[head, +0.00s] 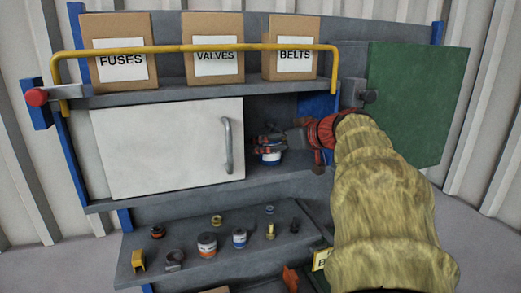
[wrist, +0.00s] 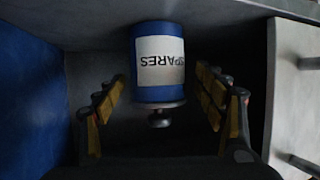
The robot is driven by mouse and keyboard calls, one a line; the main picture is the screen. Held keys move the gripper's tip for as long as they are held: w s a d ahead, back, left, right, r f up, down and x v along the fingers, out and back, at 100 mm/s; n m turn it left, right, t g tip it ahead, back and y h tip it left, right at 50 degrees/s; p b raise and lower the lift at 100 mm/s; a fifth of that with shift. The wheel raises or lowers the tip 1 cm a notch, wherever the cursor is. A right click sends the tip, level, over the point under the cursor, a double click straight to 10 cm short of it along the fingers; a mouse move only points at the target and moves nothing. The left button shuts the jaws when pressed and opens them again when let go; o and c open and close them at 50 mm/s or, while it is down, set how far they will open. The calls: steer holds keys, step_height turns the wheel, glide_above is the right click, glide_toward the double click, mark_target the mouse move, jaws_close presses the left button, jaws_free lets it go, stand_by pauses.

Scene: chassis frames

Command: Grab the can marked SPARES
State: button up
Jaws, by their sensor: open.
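The can marked SPARES (wrist: 160,88) is blue with a white label and a dark knob on its lid. In the wrist view it appears upside down, between the fingers of my open gripper (wrist: 162,112), with dark gaps showing on both sides. In the head view the can (head: 271,157) stands inside the middle shelf compartment, partly hidden by my gripper (head: 266,143), which reaches in from the right. I cannot tell whether any finger touches the can.
A white sliding door (head: 165,148) covers the left of the compartment. A green panel (head: 418,105) stands open at right. Boxes marked FUSES (head: 121,72), VALVES (head: 217,82) and BELTS (head: 292,76) sit on top behind a yellow rail (head: 200,47). The lower shelf (head: 135,247) holds several small parts.

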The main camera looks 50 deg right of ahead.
steer(key=p+x, duration=0.1)
steer(key=x, duration=0.5)
steer(key=shift+d+r+p, duration=0.1)
steer(key=shift+d+p, duration=0.05)
steer(key=shift+p, duration=0.2)
steer(key=shift+c, duration=1.3)
steer(key=c, duration=1.5)
jaws_close()
steer(key=shift+r, duration=0.1)
